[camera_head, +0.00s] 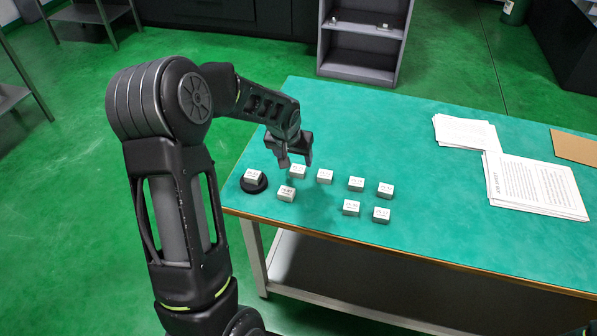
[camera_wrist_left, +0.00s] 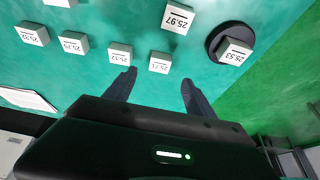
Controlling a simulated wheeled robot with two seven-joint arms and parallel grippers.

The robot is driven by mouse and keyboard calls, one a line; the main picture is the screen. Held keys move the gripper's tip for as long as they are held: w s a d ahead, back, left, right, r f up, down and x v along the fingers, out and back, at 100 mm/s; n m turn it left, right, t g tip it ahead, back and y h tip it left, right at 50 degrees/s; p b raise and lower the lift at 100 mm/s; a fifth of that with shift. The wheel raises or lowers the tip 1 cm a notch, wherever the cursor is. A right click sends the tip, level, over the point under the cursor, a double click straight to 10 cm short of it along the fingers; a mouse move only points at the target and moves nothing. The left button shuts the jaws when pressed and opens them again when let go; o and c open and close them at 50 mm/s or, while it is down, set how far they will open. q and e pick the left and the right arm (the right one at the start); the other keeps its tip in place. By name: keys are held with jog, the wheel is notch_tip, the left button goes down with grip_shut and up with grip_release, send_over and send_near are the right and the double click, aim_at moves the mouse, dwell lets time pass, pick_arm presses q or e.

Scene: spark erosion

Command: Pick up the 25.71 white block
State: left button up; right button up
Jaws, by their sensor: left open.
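Several small white blocks with printed numbers stand on the green table. The block lying ahead of the gap between my left fingers (camera_wrist_left: 160,62) seems to be the 25.71 one, though its small label is hard to read. In the head view it appears as the block (camera_head: 298,173) just under the left gripper (camera_head: 296,164). My left gripper is open and empty, pointing down, and its fingertips (camera_wrist_left: 158,77) lie either side of that block's line. Whether they are down at its height I cannot tell. My right gripper is not in view.
A neighbouring block (camera_wrist_left: 120,54) is close to one left fingertip. Block 25.97 (camera_wrist_left: 178,18) stands beyond, and another block (camera_wrist_left: 235,50) sits on a black disc (camera_wrist_left: 213,42) near the table edge. Papers (camera_head: 535,185) lie to the right; the table's middle is clear.

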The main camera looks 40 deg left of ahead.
aim_at(298, 168)
pick_arm(q)
jog(key=shift+x, duration=1.35)
jog(key=p+x, duration=0.2)
jog(key=x, duration=0.2)
jog(key=shift+f, duration=0.3)
jog(key=shift+w+a+f, duration=0.1)
jog(key=shift+w+f, duration=0.1)
jog(key=shift+f, duration=0.1)
grip_shut()
jog(key=shift+r, duration=0.1)
